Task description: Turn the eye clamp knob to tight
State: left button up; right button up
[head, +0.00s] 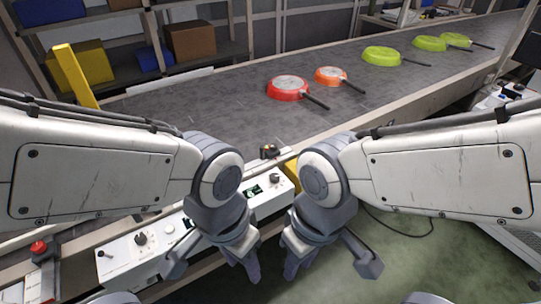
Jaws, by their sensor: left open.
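A small dark device with a brownish knob-like part (269,151) sits on the near rail of the conveyor, between my two wrists. It may be the eye and its clamp knob; it is too small to read its setting. My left gripper (213,264) hangs in front of the control panel, fingers spread, nothing between them. My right gripper (331,263) hangs to the right of the panel's end, fingers also spread and empty. Both are nearer to me than the device and apart from it.
The conveyor belt (200,112) carries a red pan (288,87), an orange pan (328,75) and several green pans (383,55). A white control panel (120,257) with knobs runs along the near side. A red button (39,247) stands at left. Shelves stand behind.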

aim_at(273, 147)
jog(key=u, duration=0.05)
jog(key=k, duration=1.05)
jog(key=z, duration=0.8)
jog(key=i, duration=1.6)
jog(key=u, duration=0.85)
jog(key=i, duration=0.45)
jog(key=u, duration=0.4)
